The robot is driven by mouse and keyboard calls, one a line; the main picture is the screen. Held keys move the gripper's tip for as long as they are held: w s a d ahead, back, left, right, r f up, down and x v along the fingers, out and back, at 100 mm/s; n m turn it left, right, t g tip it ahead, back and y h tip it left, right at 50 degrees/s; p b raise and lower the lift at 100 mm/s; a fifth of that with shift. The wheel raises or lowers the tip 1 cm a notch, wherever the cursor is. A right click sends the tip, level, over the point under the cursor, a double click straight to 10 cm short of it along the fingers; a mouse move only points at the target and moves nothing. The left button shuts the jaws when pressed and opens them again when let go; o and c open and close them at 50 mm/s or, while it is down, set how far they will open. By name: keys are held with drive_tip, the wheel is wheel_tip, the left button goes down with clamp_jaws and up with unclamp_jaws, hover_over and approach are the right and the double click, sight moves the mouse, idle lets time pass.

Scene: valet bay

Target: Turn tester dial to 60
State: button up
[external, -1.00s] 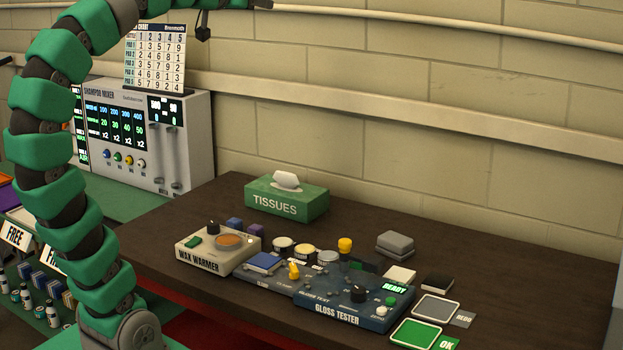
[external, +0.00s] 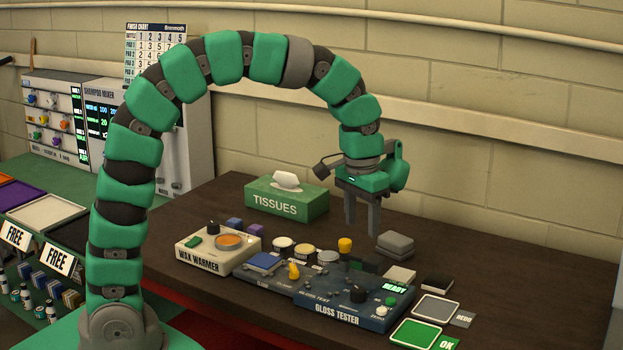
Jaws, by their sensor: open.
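The gloss tester (external: 335,309) is a dark blue box on the brown table, with a lit display (external: 394,287) reading READY. Its black dial (external: 358,294) sits on the top face; the dial's setting is too small to read. A green button and a white knob marked ZERO are to the dial's right. My gripper (external: 363,230) points down, open and empty, in the air above the back of the tester, well clear of the dial. Nothing hides the dial.
The wax warmer (external: 215,262), a blue unit with a yellow lever (external: 293,270), and several small tins stand left of the tester. A yellow-topped knob (external: 345,245) and grey blocks (external: 395,244) are behind it. Green (external: 415,334) and grey (external: 436,307) pads lie right. The tissue box (external: 287,200) is further back.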

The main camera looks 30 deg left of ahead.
sight(359, 289)
drive_tip(key=f, duration=1)
drive_tip(key=s+f+p, duration=0.1)
drive_tip(key=f, duration=0.4)
drive_tip(key=shift+d, duration=0.25)
drive_tip(key=shift+r, duration=0.1)
drive_tip(key=c, duration=1)
